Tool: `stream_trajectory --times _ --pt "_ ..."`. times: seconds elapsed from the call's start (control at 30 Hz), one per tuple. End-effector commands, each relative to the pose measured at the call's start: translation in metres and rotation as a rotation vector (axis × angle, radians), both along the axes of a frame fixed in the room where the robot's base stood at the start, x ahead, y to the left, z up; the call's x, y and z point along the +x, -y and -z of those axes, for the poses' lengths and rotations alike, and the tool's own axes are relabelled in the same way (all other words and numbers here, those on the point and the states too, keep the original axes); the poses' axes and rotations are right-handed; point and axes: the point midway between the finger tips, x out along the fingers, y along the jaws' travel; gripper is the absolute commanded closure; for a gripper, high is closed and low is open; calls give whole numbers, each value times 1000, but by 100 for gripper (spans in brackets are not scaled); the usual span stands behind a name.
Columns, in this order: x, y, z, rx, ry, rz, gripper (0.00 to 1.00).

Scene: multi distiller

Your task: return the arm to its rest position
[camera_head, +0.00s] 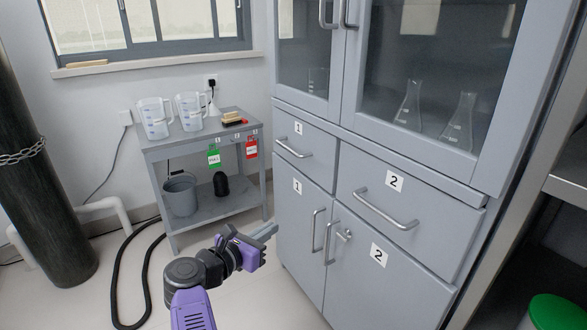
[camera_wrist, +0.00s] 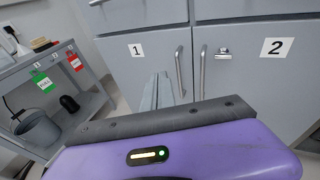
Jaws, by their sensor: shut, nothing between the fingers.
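My arm is purple and black and rises from the bottom of the head view. My gripper (camera_head: 264,234) is shut and empty, with its grey fingers pointing right in front of the cabinet's lower doors. In the wrist view my gripper's fingers (camera_wrist: 157,92) show as grey bars above the purple wrist body, in front of the lower door marked 1. From these views I cannot tell whether the fingertips touch the door or stand apart from it.
The grey cabinet (camera_head: 320,185) has shut drawers and doors with protruding handles (camera_head: 386,208). A grey cart (camera_head: 190,145) with jugs (camera_head: 155,118) and a bucket (camera_head: 181,195) stands at the left. A black hose (camera_head: 116,285) lies on the floor beside a dark cylinder (camera_head: 38,190).

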Motion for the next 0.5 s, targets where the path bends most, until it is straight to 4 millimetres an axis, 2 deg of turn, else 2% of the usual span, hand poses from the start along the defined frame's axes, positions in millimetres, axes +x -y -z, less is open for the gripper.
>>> stream_trajectory --times 0.07,0.13,0.27,0.33,0.5 --pt "2 -4 -1 -42 -18 -27 100" --pt "8 -7 -12 -117 -25 -64 100" --pt "20 -8 -58 -275 18 -114 100" --pt "21 -2 -81 -408 48 -133 100" --pt "16 30 -106 -741 82 -134 100"
